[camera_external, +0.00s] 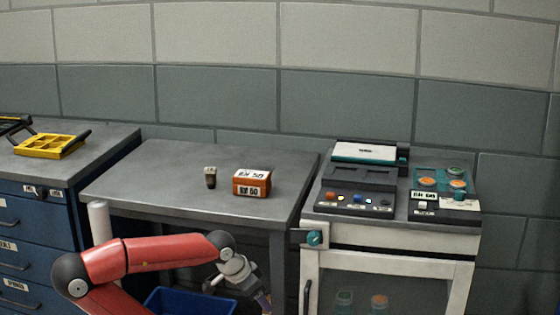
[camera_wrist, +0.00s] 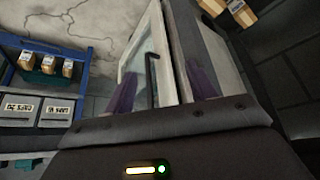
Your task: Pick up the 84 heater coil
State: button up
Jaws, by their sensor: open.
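I cannot make out any thing marked 84 or a heater coil in either view. On the grey table stands an orange-brown box (camera_external: 251,186) with white labels, whose number is hard to read but looks like 50 or 60. A small dark cylinder with a pale top (camera_external: 210,178) stands left of it. My gripper (camera_external: 262,299) is low at the bottom of the external view, in front of the table and below its top, away from both. In the wrist view its purple fingers (camera_wrist: 163,92) stand apart, with nothing seen between them but the white-framed door behind.
A white cabinet (camera_external: 390,280) with a glazed door stands right, carrying a control panel (camera_external: 353,202) and round orange and green pieces (camera_external: 427,182). A blue bin (camera_external: 190,303) is under the table (camera_external: 150,180). The wrist view shows a blue rack (camera_wrist: 82,62) with boxes.

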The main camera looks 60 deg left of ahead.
notch_tip(320, 180, up, 34)
jog(key=n+g+y+p, duration=0.2)
jog(key=n+g+y, duration=0.15)
jog(key=n, duration=0.75)
send_over(210, 169)
jog(key=s+d, duration=0.2)
notch_tip(210, 169, down, 4)
jog(key=shift+w+a+f, duration=0.2)
jog(key=shift+f, duration=0.3)
jog(key=shift+t, duration=0.25)
jog(key=b+x, duration=0.2)
jog(key=x, duration=0.5)
jog(key=shift+w+a+f, duration=0.15)
jog(key=shift+w, duration=0.1)
jog(key=c, duration=1.1)
